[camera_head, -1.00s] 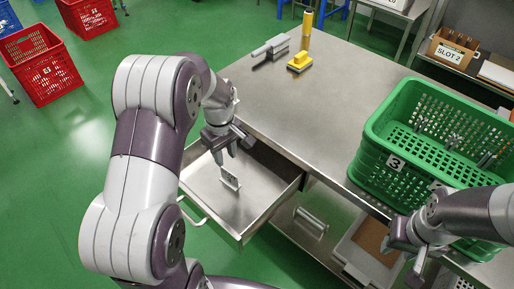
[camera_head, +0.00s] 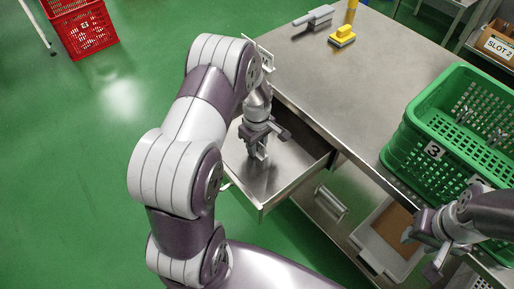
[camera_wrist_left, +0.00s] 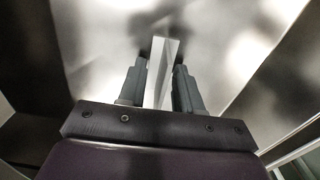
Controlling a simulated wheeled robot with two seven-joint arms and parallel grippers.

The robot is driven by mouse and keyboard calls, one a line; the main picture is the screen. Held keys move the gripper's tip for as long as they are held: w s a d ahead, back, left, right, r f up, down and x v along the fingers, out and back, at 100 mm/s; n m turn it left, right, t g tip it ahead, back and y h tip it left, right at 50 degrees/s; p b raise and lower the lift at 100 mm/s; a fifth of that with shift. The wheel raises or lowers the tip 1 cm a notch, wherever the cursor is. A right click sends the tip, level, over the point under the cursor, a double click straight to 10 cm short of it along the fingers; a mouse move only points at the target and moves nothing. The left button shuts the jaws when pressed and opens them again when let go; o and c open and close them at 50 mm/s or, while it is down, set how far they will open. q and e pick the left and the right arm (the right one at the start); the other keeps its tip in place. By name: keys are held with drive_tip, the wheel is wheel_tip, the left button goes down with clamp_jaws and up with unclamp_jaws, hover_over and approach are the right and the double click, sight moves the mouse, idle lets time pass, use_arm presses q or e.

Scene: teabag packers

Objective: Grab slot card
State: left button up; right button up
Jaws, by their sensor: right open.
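The slot card is a thin, pale upright plate in the open metal drawer (camera_head: 301,172). In the left wrist view the card (camera_wrist_left: 161,68) stands between the two grey fingers of my left gripper (camera_wrist_left: 160,85). In the head view this gripper (camera_head: 260,152) points down into the drawer, and its fingers largely hide the card. I cannot tell whether the fingers press on the card or stand just apart from it. My right gripper (camera_head: 421,254) is open and empty in front of the green crate.
The drawer walls stand close around my left gripper. A green crate (camera_head: 405,150) marked 3 is on the metal table (camera_head: 345,95). A yellow-based block (camera_head: 342,36) and a grey tool (camera_head: 314,19) lie at the back. A grey bin (camera_head: 370,255) sits below the table.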

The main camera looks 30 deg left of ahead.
use_arm(q)
clamp_jaws()
drive_tip(key=shift+r, duration=0.15)
